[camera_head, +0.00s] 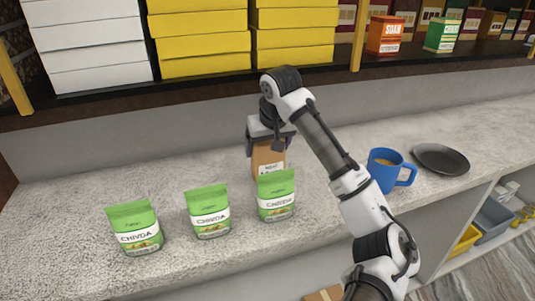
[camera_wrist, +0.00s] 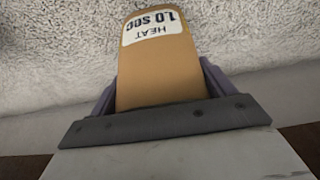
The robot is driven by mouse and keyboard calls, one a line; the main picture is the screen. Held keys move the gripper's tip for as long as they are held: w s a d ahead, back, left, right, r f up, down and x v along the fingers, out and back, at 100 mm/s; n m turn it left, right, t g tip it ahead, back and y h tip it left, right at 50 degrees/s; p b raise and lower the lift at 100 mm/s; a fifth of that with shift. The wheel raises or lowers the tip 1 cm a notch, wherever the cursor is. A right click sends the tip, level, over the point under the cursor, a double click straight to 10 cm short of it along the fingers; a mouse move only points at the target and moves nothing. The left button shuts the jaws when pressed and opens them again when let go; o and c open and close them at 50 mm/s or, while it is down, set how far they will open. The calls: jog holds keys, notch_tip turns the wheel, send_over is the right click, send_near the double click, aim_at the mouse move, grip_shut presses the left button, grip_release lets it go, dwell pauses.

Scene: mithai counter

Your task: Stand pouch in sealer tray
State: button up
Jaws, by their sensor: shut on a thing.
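Three green and white chivda pouches stand upright in a row on the counter: a left one (camera_head: 135,228), a middle one (camera_head: 208,212) and a right one (camera_head: 276,196). My gripper (camera_head: 269,146) is behind the right pouch, shut on a tan block with a white label (camera_head: 268,158). In the wrist view the tan block (camera_wrist: 158,70) lies between the two fingers, its label reading "HEAT" and about 1.0 seconds. The right pouch hides the block's lower part in the head view. I cannot make out a sealer tray.
A blue mug (camera_head: 387,170) and a dark plate (camera_head: 441,158) are on the counter (camera_head: 60,225) to the right of my arm. Yellow boxes (camera_head: 290,38) and white boxes (camera_head: 95,62) fill the shelf behind. The counter's left end is clear.

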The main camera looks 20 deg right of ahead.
aim_at(267, 157)
jog(key=shift+a+f+p, duration=0.1)
jog(key=shift+f+p, duration=0.35)
jog(key=shift+f, duration=1.25)
jog(key=shift+f, duration=0.1)
jog(key=o, duration=1.2)
